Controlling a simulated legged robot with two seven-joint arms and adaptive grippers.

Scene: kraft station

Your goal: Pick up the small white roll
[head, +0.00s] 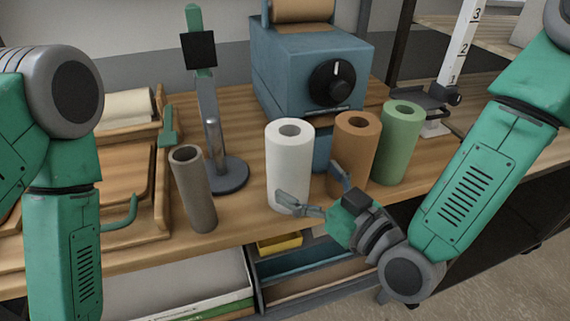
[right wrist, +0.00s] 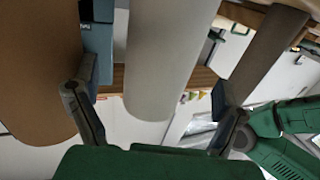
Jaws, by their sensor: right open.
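The small white roll (head: 290,160) stands upright on the wooden bench, left of a brown roll (head: 355,145) and a green roll (head: 399,140). My right gripper (head: 308,184) is open at the roll's front, low down, with one finger at its front left and the other at its right. In the right wrist view, the white roll (right wrist: 168,55) shows between the two open fingers (right wrist: 155,85), with gaps on both sides. The brown roll (right wrist: 40,65) is close outside the left finger there. My left arm shows at the left; its gripper is out of view.
A grey-brown tube (head: 193,190) stands left of the white roll, by a round-based stand (head: 228,176). A blue box with a black dial (head: 310,70) is behind. Wooden trays (head: 130,180) fill the left. Below the bench edge are open drawers (head: 310,270).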

